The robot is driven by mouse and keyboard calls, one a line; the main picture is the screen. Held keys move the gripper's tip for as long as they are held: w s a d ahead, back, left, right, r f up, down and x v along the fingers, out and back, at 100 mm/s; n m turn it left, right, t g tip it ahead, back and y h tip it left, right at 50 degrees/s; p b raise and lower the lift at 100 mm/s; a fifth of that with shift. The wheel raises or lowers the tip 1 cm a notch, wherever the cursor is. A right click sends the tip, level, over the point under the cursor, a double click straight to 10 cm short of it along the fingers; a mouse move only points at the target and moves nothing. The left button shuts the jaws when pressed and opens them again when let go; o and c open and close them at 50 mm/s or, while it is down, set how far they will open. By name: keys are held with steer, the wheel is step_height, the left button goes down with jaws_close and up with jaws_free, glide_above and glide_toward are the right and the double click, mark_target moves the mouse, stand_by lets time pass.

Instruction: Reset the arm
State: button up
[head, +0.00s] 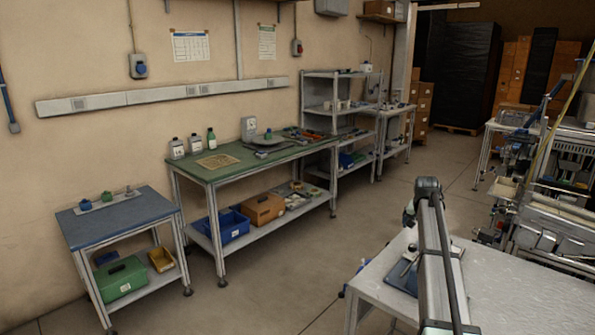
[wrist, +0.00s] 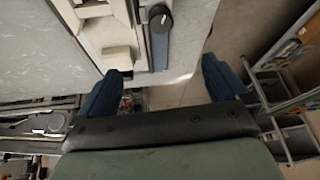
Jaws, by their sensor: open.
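My gripper (wrist: 162,70) shows in the wrist view with its two dark blue fingers spread wide apart. Nothing is between the fingers; the gap looks past a table edge to the floor. In the head view my arm rises over the white table at lower right, and I cannot make out the fingers there.
The white table (head: 520,290) has a blue item (head: 403,277) near its left edge, partly behind my arm. A green-topped bench (head: 230,172) stands along the wall, with open floor between.

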steer(key=w+a+f+n+t+y, duration=0.15)
steer(key=w+a+f, duration=0.25)
steer(key=a, duration=0.5)
steer(key=w+a+f+n+t+y, duration=0.1)
steer(key=w+a+f+n, duration=0.25)
steer(key=a, duration=0.65)
steer(key=w+a+f+n+t+y, duration=0.1)
steer(key=w+a+f, duration=0.25)
steer(key=a, duration=0.55)
steer(key=s+a+f+n+g+y, duration=0.1)
steer(key=s+a+f, duration=0.2)
steer(key=a+f, duration=0.3)
steer(key=s+a+f+n, duration=0.1)
steer(key=s+a+f, duration=0.25)
steer(key=f, duration=0.45)
steer(key=s+d+f+g, duration=0.2)
steer(key=s+f+g, duration=0.1)
steer(key=s+f, duration=1.2)
steer(key=s+d+f+g, duration=0.2)
steer(key=s+f+g, duration=0.2)
steer(key=s+f, duration=1)
steer(key=s+d+g+h, duration=0.2)
steer(key=s+g, duration=0.4)
steer(key=s, duration=3.4)
steer(key=shift+d+f+m, duration=0.15)
steer(key=shift+d+m, duration=0.15)
steer(key=shift+d, duration=0.4)
